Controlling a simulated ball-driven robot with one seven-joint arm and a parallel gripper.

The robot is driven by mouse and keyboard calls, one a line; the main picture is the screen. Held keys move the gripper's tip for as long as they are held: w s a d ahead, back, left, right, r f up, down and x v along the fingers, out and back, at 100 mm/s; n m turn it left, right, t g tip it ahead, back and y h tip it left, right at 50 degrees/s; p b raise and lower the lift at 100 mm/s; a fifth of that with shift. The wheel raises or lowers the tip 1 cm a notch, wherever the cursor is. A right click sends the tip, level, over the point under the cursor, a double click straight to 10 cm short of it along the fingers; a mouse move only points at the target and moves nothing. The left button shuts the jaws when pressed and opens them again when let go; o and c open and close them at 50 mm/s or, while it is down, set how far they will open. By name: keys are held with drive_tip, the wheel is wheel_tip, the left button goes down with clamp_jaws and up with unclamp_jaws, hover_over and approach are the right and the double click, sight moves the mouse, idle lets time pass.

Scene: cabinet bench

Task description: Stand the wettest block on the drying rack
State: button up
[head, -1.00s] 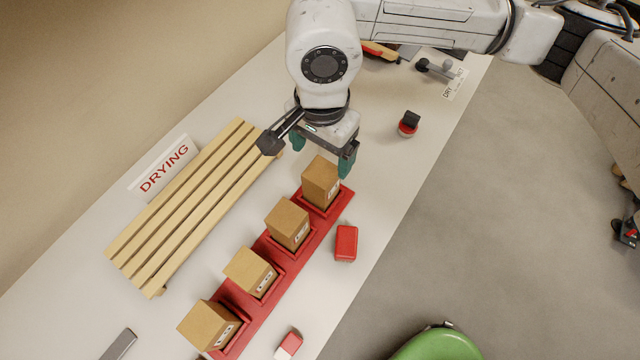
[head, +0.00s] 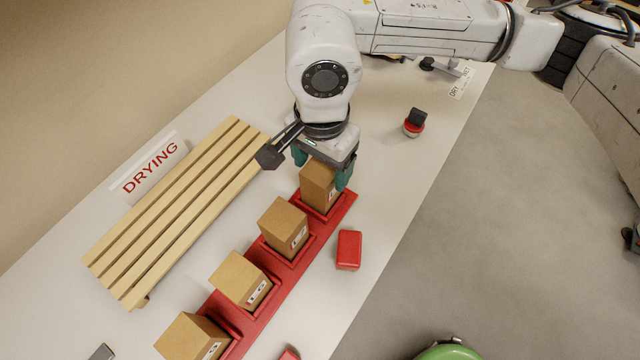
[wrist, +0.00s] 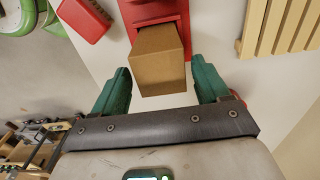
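Several tan wooden blocks stand in a row on a red tray (head: 272,301), each with a small label on its side. The farthest block (head: 318,186) is right at my gripper (head: 322,172). In the wrist view the same block (wrist: 160,62) sits between the two green fingertips (wrist: 166,85) with gaps on both sides. My gripper is open. The other blocks are the second (head: 283,226), the third (head: 240,279) and the nearest (head: 190,338). The label markings are too small to read. The slatted drying rack (head: 175,212) is empty, left of the tray.
A white sign reading DRYING (head: 150,168) stands behind the rack. A red box-shaped object (head: 348,249) lies right of the tray. A red and black object (head: 414,122) stands farther back. The table's right edge drops to the floor; a green round object (head: 450,351) is below.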

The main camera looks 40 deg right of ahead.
drive_tip(key=c, duration=0.9)
drive_tip(key=shift+o, duration=0.2)
wheel_tip(320, 180, up, 10)
drive_tip(key=p, duration=0.3)
drive_tip(key=shift+w, duration=0.1)
